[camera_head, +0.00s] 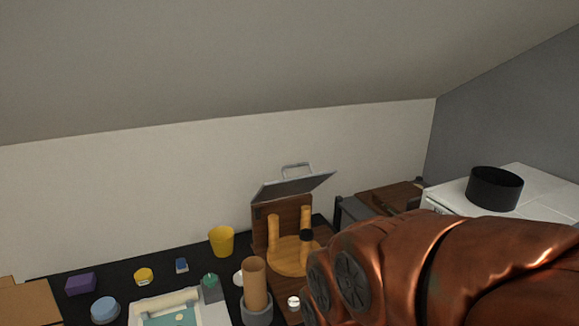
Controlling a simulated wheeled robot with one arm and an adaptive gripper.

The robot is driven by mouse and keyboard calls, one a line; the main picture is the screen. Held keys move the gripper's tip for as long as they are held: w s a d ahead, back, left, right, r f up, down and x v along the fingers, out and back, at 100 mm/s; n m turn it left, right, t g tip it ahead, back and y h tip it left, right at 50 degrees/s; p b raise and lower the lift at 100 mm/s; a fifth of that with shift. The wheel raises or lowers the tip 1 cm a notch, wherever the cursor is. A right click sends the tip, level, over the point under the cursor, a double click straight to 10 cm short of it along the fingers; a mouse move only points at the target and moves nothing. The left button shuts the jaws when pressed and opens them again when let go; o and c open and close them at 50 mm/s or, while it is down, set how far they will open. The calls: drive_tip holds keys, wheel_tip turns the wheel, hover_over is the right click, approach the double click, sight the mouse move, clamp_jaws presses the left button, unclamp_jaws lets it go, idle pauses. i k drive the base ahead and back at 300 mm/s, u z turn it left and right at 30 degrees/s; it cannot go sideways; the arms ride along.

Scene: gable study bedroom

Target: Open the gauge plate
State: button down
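A flat grey plate (292,186) with a loop handle (296,170) on its far edge looks like the gauge plate. It sits tilted above a brown wooden stand (260,226), clear of the wooden pieces below it. Under it are a round wooden base (292,262) and upright wooden pegs (273,232). A small black round part (306,235) shows at the right peg; I cannot tell what it belongs to. My copper-coloured arm fills the lower right and hides part of the stand's right side. My gripper cannot be made out.
On the black tabletop (110,268) are a yellow cup (222,241), a tan cylinder in a grey holder (257,314), a pale tray (210,315), a purple block (80,284) and a blue round item (105,309). A black pot (495,188) stands on a white surface (545,185) at right.

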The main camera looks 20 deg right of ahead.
sight(284, 187)
drive_tip(key=u, duration=1.45)
drive_tip(key=i, duration=1.05)
drive_tip(key=z, duration=1.85)
